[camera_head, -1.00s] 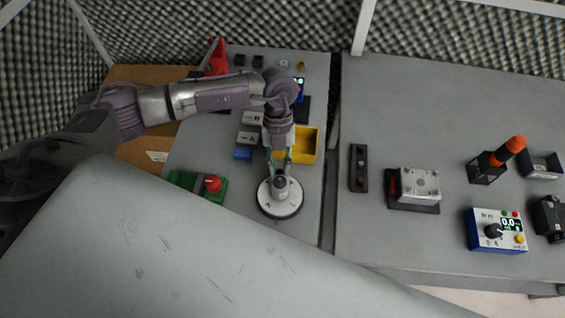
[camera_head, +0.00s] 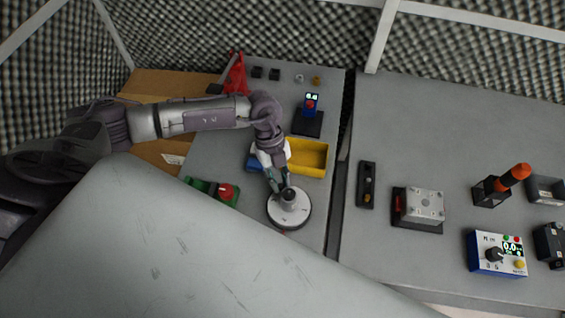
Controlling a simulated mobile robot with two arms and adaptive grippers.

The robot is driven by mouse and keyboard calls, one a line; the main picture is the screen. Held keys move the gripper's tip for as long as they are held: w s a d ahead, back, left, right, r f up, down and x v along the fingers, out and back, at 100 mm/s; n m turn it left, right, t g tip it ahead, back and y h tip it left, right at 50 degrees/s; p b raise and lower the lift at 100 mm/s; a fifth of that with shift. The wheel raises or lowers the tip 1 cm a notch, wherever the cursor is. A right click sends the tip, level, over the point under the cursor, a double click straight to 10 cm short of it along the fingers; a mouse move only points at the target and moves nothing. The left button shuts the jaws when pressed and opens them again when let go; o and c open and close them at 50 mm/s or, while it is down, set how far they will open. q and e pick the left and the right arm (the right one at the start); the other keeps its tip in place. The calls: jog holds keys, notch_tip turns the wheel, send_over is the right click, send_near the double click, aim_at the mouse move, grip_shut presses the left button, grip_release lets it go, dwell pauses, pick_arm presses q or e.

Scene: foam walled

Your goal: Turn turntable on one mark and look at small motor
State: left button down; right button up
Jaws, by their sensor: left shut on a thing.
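The turntable (camera_head: 297,217), a round white disc with a dark rim, lies on the left bench. A small grey cylindrical piece, likely the small motor, stands at its middle, but I cannot tell for sure. My left gripper (camera_head: 281,190) reaches down from above and is shut at this central piece; its fingers partly cover it. The marks on the turntable are too small to read. My right gripper is not in view.
A yellow bin (camera_head: 308,157) stands just behind the turntable. A green box with a red knob (camera_head: 225,191) stands to its left. A blue device on a dark base (camera_head: 310,107) is farther back. The right bench holds a metal block (camera_head: 424,205) and a meter (camera_head: 497,253).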

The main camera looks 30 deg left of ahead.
pick_arm(q)
jog(key=shift+s+a+n+t+p, duration=0.2)
jog(key=shift+n+t+p, duration=0.1)
jog(key=shift+n, duration=0.4)
dwell(0.3)
jog(key=c, duration=1.1)
grip_release()
jog(key=shift+s, duration=0.1)
jog(key=v, duration=1.2)
jog(key=shift+a, duration=0.1)
